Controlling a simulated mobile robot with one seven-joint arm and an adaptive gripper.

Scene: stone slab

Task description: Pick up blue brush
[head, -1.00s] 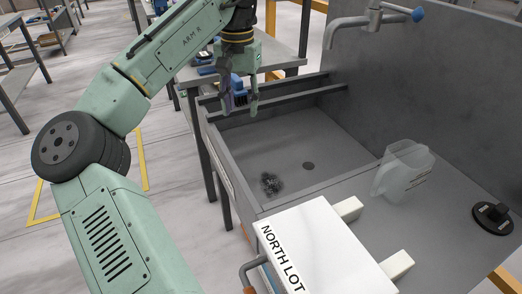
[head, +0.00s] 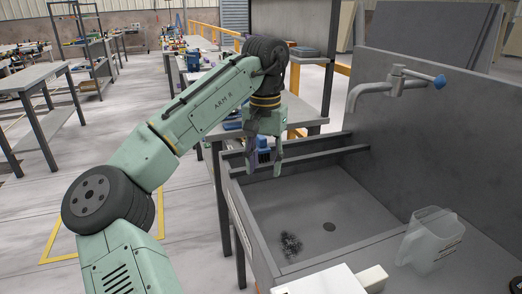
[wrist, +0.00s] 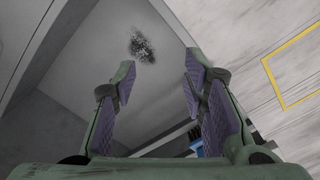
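My gripper (head: 264,173) is open and empty above the left rim of the sink (head: 345,205). In the wrist view its two purple-padded fingers (wrist: 159,68) stand apart with nothing between them. A small blue part, perhaps the blue brush (wrist: 196,148), shows low in the wrist view beside the right finger, mostly hidden by my gripper. In the head view a blue patch (head: 262,142) shows between the fingers, near the sink's far rails. I cannot tell its full shape or whether my gripper touches it.
A faucet (head: 392,82) juts from the back panel. A clear pitcher (head: 432,240) stands at right, near a white box (head: 325,282). A cluttered bench (head: 300,112) stands behind the sink.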

